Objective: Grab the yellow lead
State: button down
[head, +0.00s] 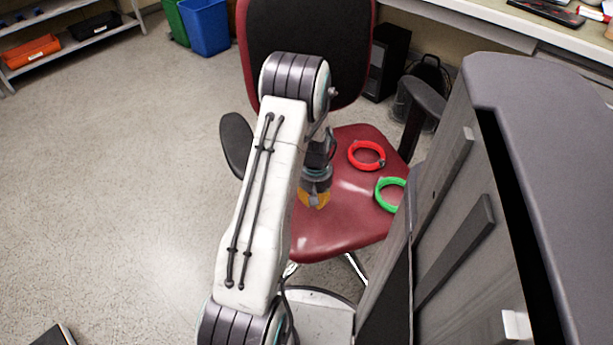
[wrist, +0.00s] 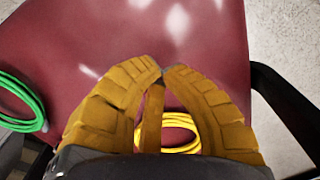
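The yellow lead (wrist: 182,132) is a coiled loop. It shows in the wrist view between and behind my gripper's fingers, over the red seat, partly covered by the fingers and the gripper body. My gripper (wrist: 164,72) has ribbed orange fingers, and its fingertips come together just beyond the coil. I cannot see the lead pinched between the tips. In the head view my gripper (head: 314,199) points down low over the seat's left part. The yellow lead is hidden there.
The red chair seat (head: 338,228) also holds a red coiled lead (head: 367,156) and a green coiled lead (head: 384,192), right of my gripper. The green lead (wrist: 22,108) also shows in the wrist view. Armrests (head: 237,146) flank the seat, and the backrest (head: 310,30) stands behind.

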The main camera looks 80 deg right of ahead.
jog(key=w+d, duration=0.1)
jog(key=d, duration=0.2)
jog(key=w+d, duration=0.1)
jog(key=d, duration=0.2)
jog(key=w+d+b, duration=0.1)
jog(key=d, duration=0.2)
jog(key=shift+w+d, duration=0.25)
jog(key=shift+w, duration=0.15)
jog(key=shift+f+b, duration=0.5)
jog(key=shift+f, duration=0.25)
jog(key=shift+f, duration=0.15)
jog(key=shift+a, duration=0.1)
